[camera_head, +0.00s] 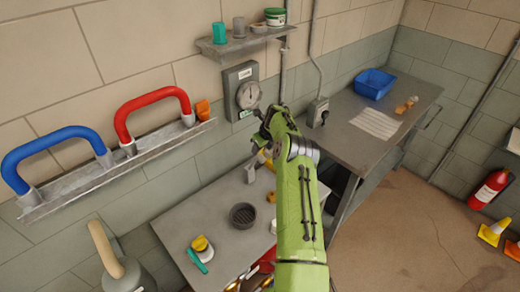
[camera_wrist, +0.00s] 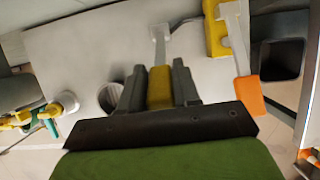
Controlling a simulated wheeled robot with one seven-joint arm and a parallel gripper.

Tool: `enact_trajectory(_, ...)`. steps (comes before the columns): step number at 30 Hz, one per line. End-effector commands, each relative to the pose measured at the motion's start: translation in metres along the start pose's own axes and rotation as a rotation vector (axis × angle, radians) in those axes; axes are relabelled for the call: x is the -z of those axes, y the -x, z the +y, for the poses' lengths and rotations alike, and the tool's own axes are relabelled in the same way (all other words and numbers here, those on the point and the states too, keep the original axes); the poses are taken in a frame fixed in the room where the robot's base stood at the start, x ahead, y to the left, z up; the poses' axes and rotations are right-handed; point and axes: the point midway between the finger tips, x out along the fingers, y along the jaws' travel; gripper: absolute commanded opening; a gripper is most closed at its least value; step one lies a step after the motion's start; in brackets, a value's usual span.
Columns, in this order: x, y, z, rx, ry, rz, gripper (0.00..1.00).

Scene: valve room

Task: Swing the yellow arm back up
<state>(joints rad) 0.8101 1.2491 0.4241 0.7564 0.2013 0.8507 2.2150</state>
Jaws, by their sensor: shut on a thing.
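The yellow arm (camera_wrist: 160,88) shows in the wrist view as a yellow grip on a pale grey shaft (camera_wrist: 159,42). My gripper (camera_wrist: 160,85) is shut on the yellow grip, with one dark finger on each side of it. The shaft runs on beyond the fingers over the grey bench. In the head view my gripper (camera_head: 266,135) is above the back of the low bench, and a small yellow part (camera_head: 267,157) shows beside it. My green arm hides much of this spot, so the lever's tilt is hard to tell.
An orange-handled lever (camera_wrist: 249,96) by a yellow block (camera_wrist: 215,32) stands close to the right of my fingers. A dark round cup (camera_head: 242,215) sits on the low bench (camera_head: 190,215). Blue and red handles (camera_head: 155,98) and a gauge (camera_head: 247,94) are on the wall.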

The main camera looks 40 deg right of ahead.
Motion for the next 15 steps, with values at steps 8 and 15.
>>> enact_trajectory(8, -0.0014, 0.0021, 0.0015, -0.001, 0.006, 0.040, 0.00)
enact_trajectory(15, -0.0009, 0.0017, 0.0014, -0.001, 0.007, 0.043, 0.00)
